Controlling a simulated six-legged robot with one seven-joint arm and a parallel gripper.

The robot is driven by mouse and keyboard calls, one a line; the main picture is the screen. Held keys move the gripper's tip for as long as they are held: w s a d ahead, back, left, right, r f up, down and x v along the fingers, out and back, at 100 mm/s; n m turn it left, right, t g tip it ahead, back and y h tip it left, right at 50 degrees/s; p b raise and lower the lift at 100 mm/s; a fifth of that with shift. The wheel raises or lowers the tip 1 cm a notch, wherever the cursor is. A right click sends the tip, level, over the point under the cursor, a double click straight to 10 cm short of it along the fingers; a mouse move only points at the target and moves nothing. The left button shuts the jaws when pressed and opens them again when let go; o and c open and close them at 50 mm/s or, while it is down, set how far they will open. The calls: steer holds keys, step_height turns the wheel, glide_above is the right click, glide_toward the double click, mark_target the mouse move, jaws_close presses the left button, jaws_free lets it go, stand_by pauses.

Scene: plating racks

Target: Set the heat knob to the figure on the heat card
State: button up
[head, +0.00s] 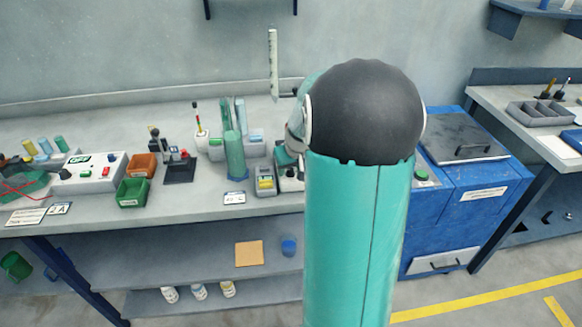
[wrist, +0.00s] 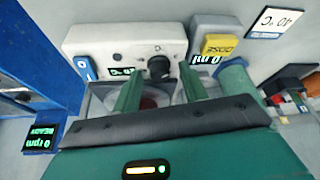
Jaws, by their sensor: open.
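In the wrist view the black heat knob (wrist: 159,66) is on the face of a white unit (wrist: 100,40). A small display (wrist: 122,72) beside it shows °C, its figure partly cut off by a finger. My gripper (wrist: 160,74) is open, its two green fingers reaching toward the unit on either side of the knob; contact cannot be told. The heat card (wrist: 275,21), white and upside down here, reads 40 °C. In the head view a small white card (head: 234,198) lies at the bench's front edge, and my arm hides most of the unit.
A dosing unit with a yellow button (wrist: 221,45) stands close beside the heat unit. A green cylinder (wrist: 233,76) is near the right finger. A blue unit with a READY display (wrist: 41,138) is at left. Racks and boxes fill the bench (head: 200,205).

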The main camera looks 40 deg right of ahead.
jaws_close()
